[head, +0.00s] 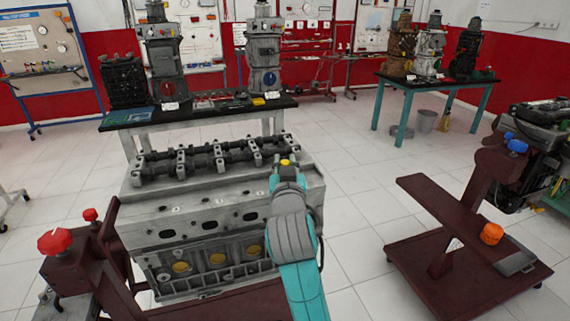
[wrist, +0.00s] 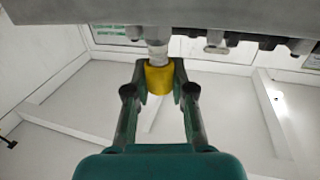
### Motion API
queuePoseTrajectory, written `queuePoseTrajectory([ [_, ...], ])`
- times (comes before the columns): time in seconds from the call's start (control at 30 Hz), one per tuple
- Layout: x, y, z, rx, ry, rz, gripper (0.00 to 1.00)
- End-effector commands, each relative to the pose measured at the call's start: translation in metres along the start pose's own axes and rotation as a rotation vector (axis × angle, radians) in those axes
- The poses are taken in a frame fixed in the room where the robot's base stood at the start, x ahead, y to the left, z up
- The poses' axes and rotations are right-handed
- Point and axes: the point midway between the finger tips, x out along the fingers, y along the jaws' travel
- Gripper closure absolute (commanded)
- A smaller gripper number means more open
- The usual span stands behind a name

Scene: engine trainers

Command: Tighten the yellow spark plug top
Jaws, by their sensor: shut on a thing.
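The yellow spark plug top (wrist: 159,78) is between the fingers of my gripper (wrist: 160,82) in the wrist view. My gripper is shut on it, with a finger on each side. A pale shaft (wrist: 157,48) joins the yellow top to the grey engine part at the picture's upper edge. In the head view the yellow top (head: 285,162) shows just past the end of my arm, at the right end of the grey engine block (head: 190,205). My gripper's fingers are mostly hidden there by the wrist.
The engine block sits on a dark red stand with red knobs (head: 54,241) at left. Another red stand (head: 450,255) with an orange knob (head: 491,233) is at right. Behind, a black-topped table (head: 195,112) holds engine parts. White tiled floor is free between the stands.

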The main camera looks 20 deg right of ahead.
Motion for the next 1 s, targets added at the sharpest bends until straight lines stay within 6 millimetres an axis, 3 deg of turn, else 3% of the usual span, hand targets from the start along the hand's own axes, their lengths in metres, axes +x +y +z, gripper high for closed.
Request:
queuePoseTrajectory([
  [0.6, 0.0006, -0.002, -0.0001, -0.001, -0.001, 0.515, 1.0],
  [1.0, 0.0005, -0.0003, 0.0006, -0.002, -0.002, 0.729, 1.0],
])
